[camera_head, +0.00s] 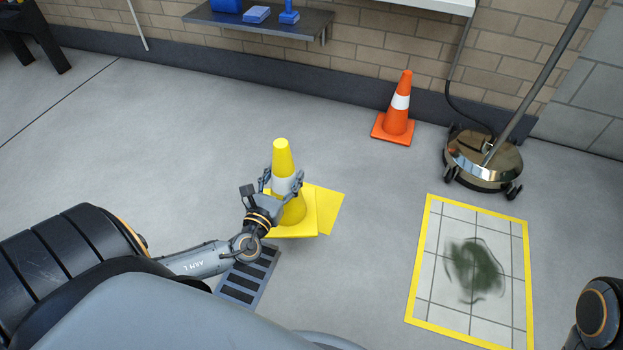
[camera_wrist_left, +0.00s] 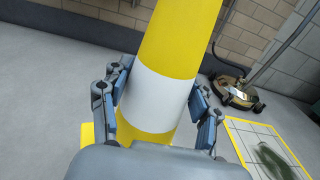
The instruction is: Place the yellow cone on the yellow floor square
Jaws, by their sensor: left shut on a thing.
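The yellow cone (camera_head: 281,160) with a white band stands upright in the middle of the head view. My left gripper (camera_head: 281,188) is shut on it around the white band. The band also fills the middle of the left wrist view (camera_wrist_left: 155,98), between the two fingers. The yellow floor square (camera_head: 330,208) shows as a flat yellow patch behind and right of the cone's base (camera_head: 303,226). The base covers part of the square. I cannot tell whether the base touches the floor. My right gripper is not in view.
An orange cone (camera_head: 397,112) stands by the wall, beside a floor machine (camera_head: 483,158). A yellow-framed tiled panel (camera_head: 436,240) with a dark green smear lies at right. A floor grate (camera_head: 246,278) lies in front of the cone. A shelf (camera_head: 258,22) holds blue items.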

